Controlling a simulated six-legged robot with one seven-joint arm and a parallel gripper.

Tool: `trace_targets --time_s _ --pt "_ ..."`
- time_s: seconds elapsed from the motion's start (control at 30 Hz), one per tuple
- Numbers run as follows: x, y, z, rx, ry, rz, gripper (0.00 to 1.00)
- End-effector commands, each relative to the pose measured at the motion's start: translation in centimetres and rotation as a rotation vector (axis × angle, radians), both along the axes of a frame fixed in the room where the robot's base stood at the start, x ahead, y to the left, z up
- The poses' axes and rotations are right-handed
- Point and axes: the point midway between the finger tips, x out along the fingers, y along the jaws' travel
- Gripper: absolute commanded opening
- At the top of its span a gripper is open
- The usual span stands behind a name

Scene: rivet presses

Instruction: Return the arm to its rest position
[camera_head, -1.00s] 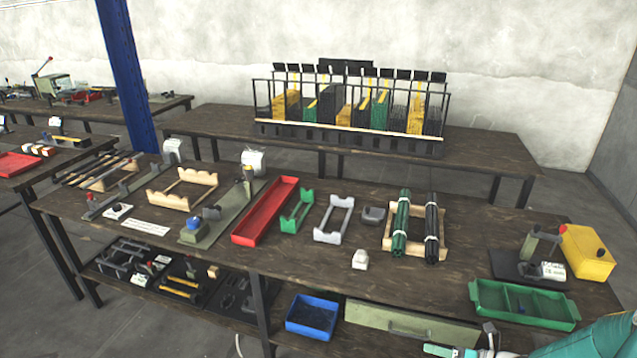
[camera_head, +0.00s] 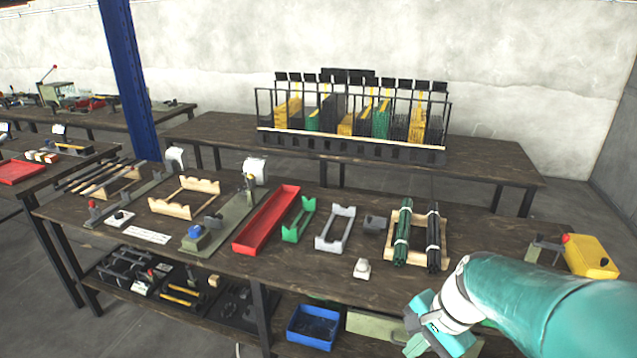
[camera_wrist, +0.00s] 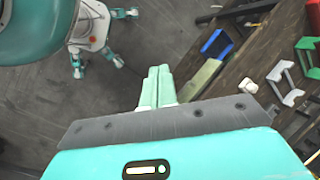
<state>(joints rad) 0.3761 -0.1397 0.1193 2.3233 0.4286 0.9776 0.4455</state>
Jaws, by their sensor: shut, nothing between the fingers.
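My teal arm reaches in from the right in the head view and covers the table's front right part. My gripper (camera_head: 418,340) is at its end, low in front of the table edge, partly cut off by the frame and seen small. In the wrist view my gripper (camera_wrist: 158,74) shows two pale green fingers pressed together with nothing between them. They point over the grey floor, beside the table's front edge, clear of any object.
The workbench (camera_head: 300,262) holds a red tray (camera_head: 267,220), a green cradle (camera_head: 298,219), bundled rods (camera_head: 402,232) and a yellow canister (camera_head: 590,256). A blue bin (camera_head: 313,326) sits beneath; it also shows in the wrist view (camera_wrist: 217,44). Open floor (camera_wrist: 125,95) lies beside the bench.

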Motion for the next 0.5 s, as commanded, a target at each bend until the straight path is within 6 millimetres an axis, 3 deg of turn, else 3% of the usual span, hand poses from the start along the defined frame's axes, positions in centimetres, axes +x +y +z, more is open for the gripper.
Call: trace_targets --time_s 0.2,0.5 --pt "-3.1 1.3 4.5 -0.219 -0.200 0.335 0.00" --pt "-7.0 2.0 9.1 -0.493 -0.440 0.733 0.00"
